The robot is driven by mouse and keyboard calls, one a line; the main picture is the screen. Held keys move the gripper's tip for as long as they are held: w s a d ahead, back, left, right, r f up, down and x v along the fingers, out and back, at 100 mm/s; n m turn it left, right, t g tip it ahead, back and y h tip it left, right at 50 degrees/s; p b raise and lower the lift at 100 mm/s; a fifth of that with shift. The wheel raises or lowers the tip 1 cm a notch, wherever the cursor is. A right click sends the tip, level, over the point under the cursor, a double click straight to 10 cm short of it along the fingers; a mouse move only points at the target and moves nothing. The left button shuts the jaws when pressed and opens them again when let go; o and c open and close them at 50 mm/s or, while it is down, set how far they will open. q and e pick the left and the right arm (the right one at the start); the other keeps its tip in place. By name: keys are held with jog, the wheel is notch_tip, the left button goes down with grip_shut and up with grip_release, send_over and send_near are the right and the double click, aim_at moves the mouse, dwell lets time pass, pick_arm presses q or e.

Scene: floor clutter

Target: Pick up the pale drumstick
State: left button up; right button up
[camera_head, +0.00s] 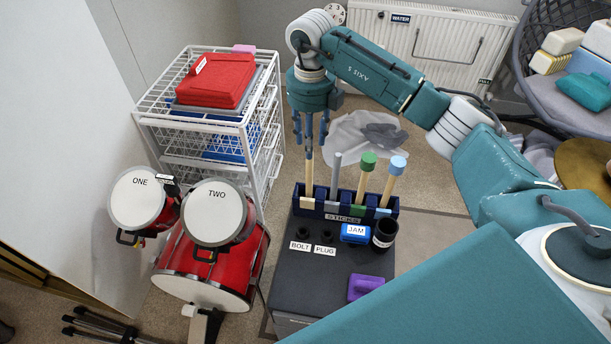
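The pale drumstick (309,189) stands upright in the leftmost slot of the dark blue holder labelled STICKS (343,218). My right gripper (310,142) points straight down directly above the drumstick. Its blue fingers are spread apart, and one of them reaches down to the drumstick's top end in the picture. That finger hides the tip, so I cannot tell whether they touch. My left gripper is not in view.
A grey stick (335,177), a green-headed mallet (368,163) and a blue-headed mallet (397,166) stand close by in the holder. A dark cup (384,235) and blue JAM box (355,233) are in front. Red drums (205,270) and a white wire rack (262,150) are left.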

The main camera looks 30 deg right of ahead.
aim_at(309, 163)
jog(key=f, duration=0.4)
jog(key=shift+w+f, duration=0.2)
jog(key=shift+f, duration=0.2)
jog(key=f, duration=0.1)
jog(key=f+p, duration=0.1)
jog(key=f, duration=0.3)
jog(key=shift+w+d+p, duration=0.25)
jog(key=shift+w+p, duration=0.05)
jog(key=shift+w, duration=0.1)
grip_shut()
